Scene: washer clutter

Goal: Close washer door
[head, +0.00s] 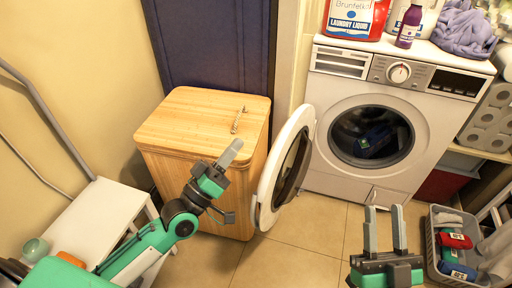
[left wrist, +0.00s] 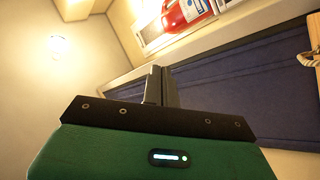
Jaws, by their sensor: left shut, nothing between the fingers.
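The white washer (head: 336,88) stands at the back right. Its round door (head: 288,165) is swung wide open to the left, away from the dark drum opening (head: 371,136). Some dark item lies inside the drum. My left gripper (head: 231,150) is shut and empty, just left of the door and in front of the wooden hamper; I cannot tell whether it touches either. In the left wrist view its fingers (left wrist: 160,86) are together and point upward. My right gripper (head: 385,228) is open and empty, low in front of the washer, with its fingers pointing up at the picture.
A wooden hamper (head: 180,110) with a rope handle (head: 238,120) stands left of the door. Laundry liquid (head: 354,18), a purple bottle (head: 408,27) and a towel (head: 463,34) sit on the washer. A grey basket (head: 438,262) is at right. Tiled floor (head: 300,240) is clear between.

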